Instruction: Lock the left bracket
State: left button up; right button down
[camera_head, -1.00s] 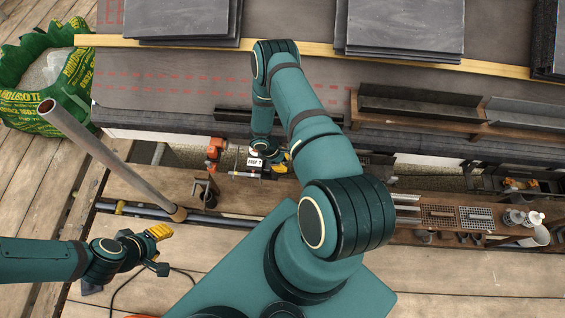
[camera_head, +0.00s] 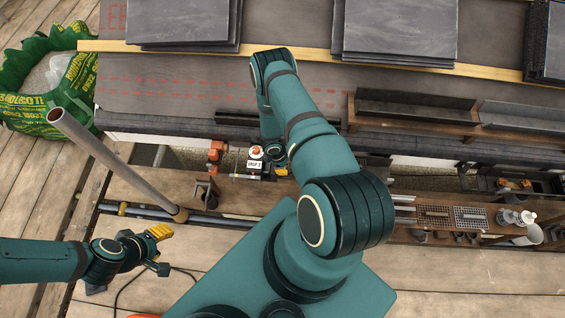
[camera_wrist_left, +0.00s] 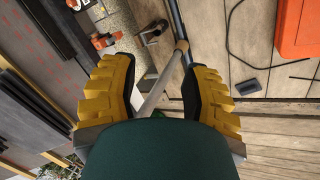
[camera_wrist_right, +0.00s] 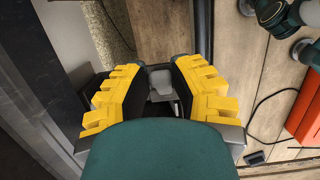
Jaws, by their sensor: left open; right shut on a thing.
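My right gripper (camera_head: 281,170) is at the wooden ledge beside a small unit with a printed label (camera_head: 254,164). In the right wrist view its yellow fingers (camera_wrist_right: 155,85) are shut on a small grey part (camera_wrist_right: 161,84), partly hidden between them. An orange clamp-like piece (camera_head: 215,151) stands left of the label. A dark grey bracket-like piece (camera_head: 205,190) stands below it; both show in the left wrist view. I cannot tell which piece is the left bracket. My left gripper (camera_head: 155,248) is open and empty, over the planks at lower left.
A long grey pipe (camera_head: 115,160) slants up from the dark rail at the ledge's front. Slate stacks (camera_head: 400,28) lie on the roof behind. A gutter length (camera_head: 415,104) lies at right. Cups (camera_head: 515,218) stand on the shelf. An orange case (camera_wrist_left: 299,28) and cable lie on the planks.

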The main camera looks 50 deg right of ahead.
jog(key=shift+s+d+f+t+y+p, duration=0.25)
jog(key=shift+f+t+y+p, duration=0.35)
jog(key=shift+t+y, duration=0.45)
jog(key=shift+s+d+f+t+y+p, duration=0.15)
jog(key=shift+s+f+t+y+p, duration=0.2)
jog(key=shift+t+y+p, duration=0.7)
jog(key=shift+s+d+f+t+y+p, duration=0.2)
jog(key=shift+f+t+y, duration=0.5)
jog(key=shift+t, duration=0.7)
jog(key=shift+r, duration=0.15)
jog(key=c, duration=0.8)
grip_release()
jog(key=v, duration=1.2)
jog(key=shift+w, duration=0.1)
